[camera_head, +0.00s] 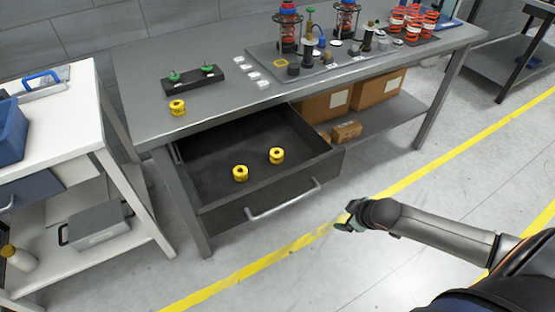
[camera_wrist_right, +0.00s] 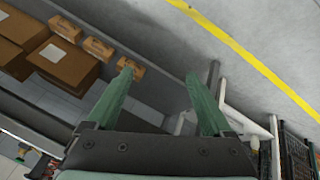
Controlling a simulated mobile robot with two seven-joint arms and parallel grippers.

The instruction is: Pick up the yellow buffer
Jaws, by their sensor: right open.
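Two yellow buffers lie in the open drawer (camera_head: 215,158) below the workbench: one nearer the drawer's front (camera_head: 241,173) and one to its right (camera_head: 277,155). A third yellow buffer (camera_head: 177,107) stands on the bench top near its left end. My right gripper (camera_head: 346,222) is in the air to the right of the drawer, apart from all the buffers. In the right wrist view its two green fingers (camera_wrist_right: 163,90) are spread with nothing between them. My left gripper is not in view.
The drawer's handle (camera_head: 285,201) sticks out in front. A black block with green knobs (camera_head: 193,79) and a fixture plate with parts (camera_head: 310,70) occupy the grey bench (camera_head: 150,128). Cardboard boxes (camera_head: 378,91) sit on the lower shelf. A white table (camera_head: 65,128) stands at left.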

